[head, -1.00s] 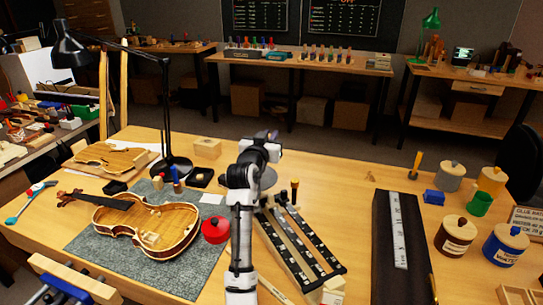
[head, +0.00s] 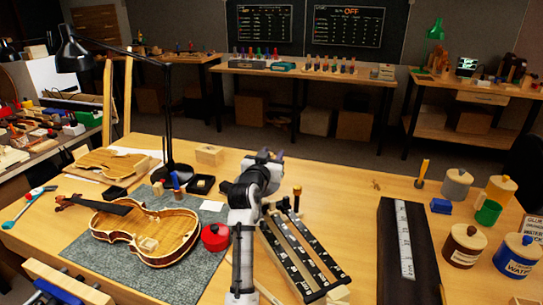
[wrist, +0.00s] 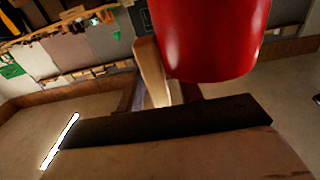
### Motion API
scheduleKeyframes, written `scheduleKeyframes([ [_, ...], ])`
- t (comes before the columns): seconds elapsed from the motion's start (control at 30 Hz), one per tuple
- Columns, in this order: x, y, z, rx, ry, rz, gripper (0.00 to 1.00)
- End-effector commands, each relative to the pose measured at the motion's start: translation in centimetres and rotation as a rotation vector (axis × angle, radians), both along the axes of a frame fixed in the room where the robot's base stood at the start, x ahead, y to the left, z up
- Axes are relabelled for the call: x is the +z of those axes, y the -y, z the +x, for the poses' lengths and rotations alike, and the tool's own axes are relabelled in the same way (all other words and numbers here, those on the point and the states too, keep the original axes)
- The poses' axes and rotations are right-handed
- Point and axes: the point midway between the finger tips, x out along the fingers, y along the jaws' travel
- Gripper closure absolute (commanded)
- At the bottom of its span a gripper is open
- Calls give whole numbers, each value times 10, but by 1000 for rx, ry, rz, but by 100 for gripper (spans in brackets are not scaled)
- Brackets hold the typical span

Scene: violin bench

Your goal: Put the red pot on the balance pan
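A round red pot (head: 215,237) with a dark knob stands on the grey mat (head: 120,275), beside the violin and left of my arm. My gripper (head: 277,156) is beyond the mat, above the bench, apart from that pot. Its fingers are too small and covered to read in the head view. In the wrist view a large smooth red surface (wrist: 212,40) fills the upper middle, close to the camera. I cannot tell what it is or whether it is held. I cannot make out the balance pan; my arm covers that part of the bench.
A violin (head: 150,230) lies left. A black lamp (head: 170,120) stands behind it. A long slatted rack (head: 305,255) and a dark board with a pale ruler (head: 405,240) lie right of my arm. Several lidded pots (head: 463,245) stand far right. Bare bench lies behind the rack.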

Motion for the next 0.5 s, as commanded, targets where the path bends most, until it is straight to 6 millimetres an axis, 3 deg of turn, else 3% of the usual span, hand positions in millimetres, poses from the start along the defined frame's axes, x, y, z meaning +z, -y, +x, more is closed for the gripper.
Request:
scheduleKeyframes([
  [0.3,6,0,0,0,1,0,64],
  [0.5,0,-11,-31,2,2,-1,64],
])
